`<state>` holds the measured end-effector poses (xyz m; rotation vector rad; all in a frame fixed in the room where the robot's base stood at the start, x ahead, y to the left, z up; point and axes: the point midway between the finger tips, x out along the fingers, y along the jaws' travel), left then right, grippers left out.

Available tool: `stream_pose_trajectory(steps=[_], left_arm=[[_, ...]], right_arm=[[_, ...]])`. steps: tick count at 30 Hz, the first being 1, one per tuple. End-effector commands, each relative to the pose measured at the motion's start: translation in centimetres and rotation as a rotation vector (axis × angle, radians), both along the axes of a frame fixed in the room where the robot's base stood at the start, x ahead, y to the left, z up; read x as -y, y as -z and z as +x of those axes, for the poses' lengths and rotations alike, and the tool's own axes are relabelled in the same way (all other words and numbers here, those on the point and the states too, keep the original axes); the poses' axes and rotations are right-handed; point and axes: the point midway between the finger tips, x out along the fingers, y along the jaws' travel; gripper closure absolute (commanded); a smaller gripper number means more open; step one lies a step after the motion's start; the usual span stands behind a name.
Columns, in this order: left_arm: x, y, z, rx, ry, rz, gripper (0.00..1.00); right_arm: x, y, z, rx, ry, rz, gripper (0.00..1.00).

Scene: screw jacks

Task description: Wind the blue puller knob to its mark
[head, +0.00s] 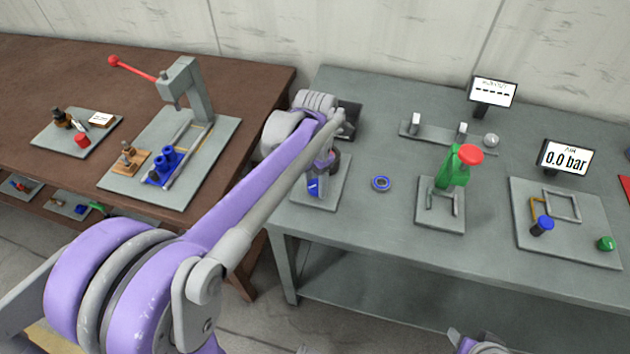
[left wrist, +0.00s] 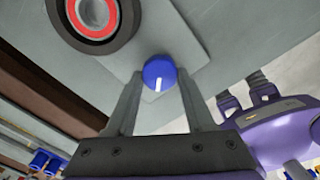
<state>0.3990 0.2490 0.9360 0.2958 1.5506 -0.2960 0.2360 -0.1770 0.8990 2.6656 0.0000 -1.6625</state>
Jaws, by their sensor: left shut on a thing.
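The blue puller knob (left wrist: 160,74) sits between the fingertips of my left gripper (left wrist: 158,78) in the left wrist view, with a short white line on its face pointing to the picture's bottom. The knob (head: 313,187) also shows in the head view, low on the grey plate (head: 327,200) at the left of the grey table. My left gripper (head: 322,172) is shut on it. My arm hides much of the puller. A dark ring with a red inner band (left wrist: 95,14) is beside the knob. My right gripper (head: 480,346) is only partly in view at the bottom edge.
A blue-ringed part (head: 381,184) lies right of the plate. Further right stand a green clamp with a red knob (head: 460,160) and an air fixture with a "0.0 bar" display (head: 566,158). A press (head: 187,90) stands on the brown table.

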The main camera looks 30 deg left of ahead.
Motion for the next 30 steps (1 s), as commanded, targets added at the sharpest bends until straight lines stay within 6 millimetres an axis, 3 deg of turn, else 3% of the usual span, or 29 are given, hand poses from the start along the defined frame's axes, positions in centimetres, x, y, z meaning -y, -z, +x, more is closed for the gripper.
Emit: stream_pose_trajectory(steps=[13, 30], left_arm=[[0.07, -0.03, 0.01, 0.001, -0.272, 0.001, 1.00], [0.09, -0.03, -0.01, 0.001, -0.332, 0.001, 1.00]], right_arm=[[0.00, 0.08, -0.02, 0.000, 0.000, 0.000, 0.50], [0.00, 0.08, -0.01, 0.000, 0.000, 0.000, 0.50]])
